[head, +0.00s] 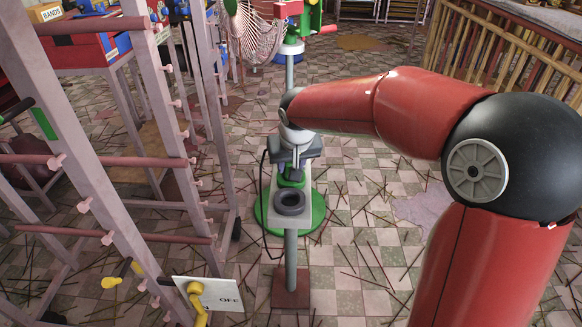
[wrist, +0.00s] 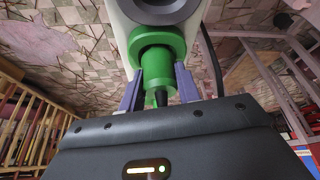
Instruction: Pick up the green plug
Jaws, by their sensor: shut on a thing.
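The green plug (wrist: 158,48) shows in the wrist view between the two purple fingers of my gripper (wrist: 158,80). It has a wide green collar and a narrower part with a dark tip towards the gripper body. My gripper is shut on the plug. The plug's far end sits against a pale block with a dark ring; I cannot tell whether it is seated in it. In the head view my gripper (head: 291,166) is above the stand, and the green plug (head: 291,177) shows just below it, partly hidden.
A pinkish rack (head: 140,60) with pegs stands close on the left. A white OFF sign (head: 218,294) is at front left. Thin sticks litter the tiled floor.

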